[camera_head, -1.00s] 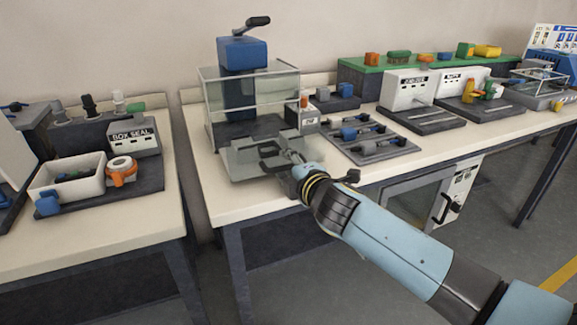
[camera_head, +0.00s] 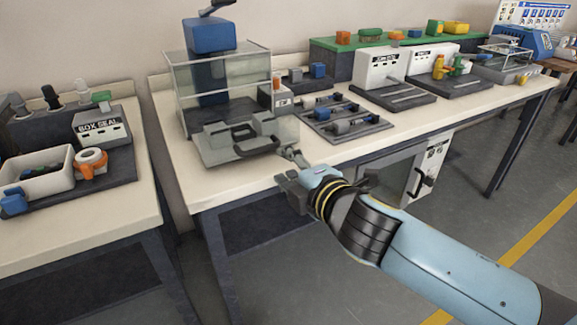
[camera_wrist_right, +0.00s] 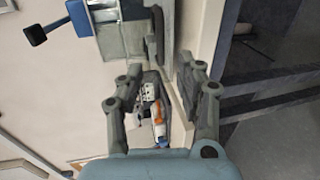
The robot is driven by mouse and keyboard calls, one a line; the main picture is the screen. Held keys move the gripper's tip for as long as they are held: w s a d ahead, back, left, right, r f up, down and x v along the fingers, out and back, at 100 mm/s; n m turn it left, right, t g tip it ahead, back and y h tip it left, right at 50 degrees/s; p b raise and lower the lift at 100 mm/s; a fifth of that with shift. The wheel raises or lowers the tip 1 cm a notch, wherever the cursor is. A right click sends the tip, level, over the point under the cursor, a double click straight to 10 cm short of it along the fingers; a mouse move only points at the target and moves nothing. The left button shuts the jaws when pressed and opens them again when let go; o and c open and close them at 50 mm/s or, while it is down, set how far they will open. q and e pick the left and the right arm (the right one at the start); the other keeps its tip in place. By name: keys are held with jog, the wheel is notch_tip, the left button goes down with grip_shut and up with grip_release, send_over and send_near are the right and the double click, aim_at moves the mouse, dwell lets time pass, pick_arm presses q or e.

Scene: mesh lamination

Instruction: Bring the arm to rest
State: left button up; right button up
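My right arm (camera_head: 440,258) comes in from the lower right in the head view, pale blue with dark joints. My right gripper (camera_head: 287,169) is in front of the middle table's front edge, apart from the grey fixture with a black handle (camera_head: 240,138). In the right wrist view the gripper (camera_wrist_right: 160,82) has its two fingers spread wide, with nothing between them. The fixture sits at the front of a clear-walled press (camera_head: 215,80) with a blue head. My left gripper is not in view.
The middle table (camera_head: 215,182) carries a dark tool tray (camera_head: 343,120) and white machines to the right. A left table (camera_head: 125,215) holds a box seal station (camera_head: 100,130), a white bin (camera_head: 40,180) and an orange tape dispenser (camera_head: 90,163). Open floor lies in front.

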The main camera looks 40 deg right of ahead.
jog(key=shift+w+r, duration=0.1)
dwell(0.3)
jog(key=s+f+m+g, duration=0.1)
jog(key=s+f+g, duration=0.1)
jog(key=f, duration=0.7)
jog(key=s+f+m+g, duration=0.1)
jog(key=s+f+g, duration=0.1)
jog(key=f, duration=0.7)
jog(key=s+f+m+g+y, duration=0.2)
jog(key=s+f+m+g, duration=0.3)
jog(key=s+f, duration=0.95)
jog(key=s+f+m+g, duration=0.1)
jog(key=s+f+m, duration=0.1)
jog(key=s+f, duration=0.2)
jog(key=s+a+f+m+g, duration=0.1)
jog(key=s+f+m+g, duration=0.1)
jog(key=s, duration=0.9)
jog(key=s+a+f+m+g+y, duration=0.1)
jog(key=s+f+m+g, duration=0.1)
jog(key=s+f+m, duration=0.2)
jog(key=s+f, duration=0.3)
jog(key=shift+s, duration=0.25)
jog(key=shift+r, duration=0.1)
jog(key=shift+s, duration=0.1)
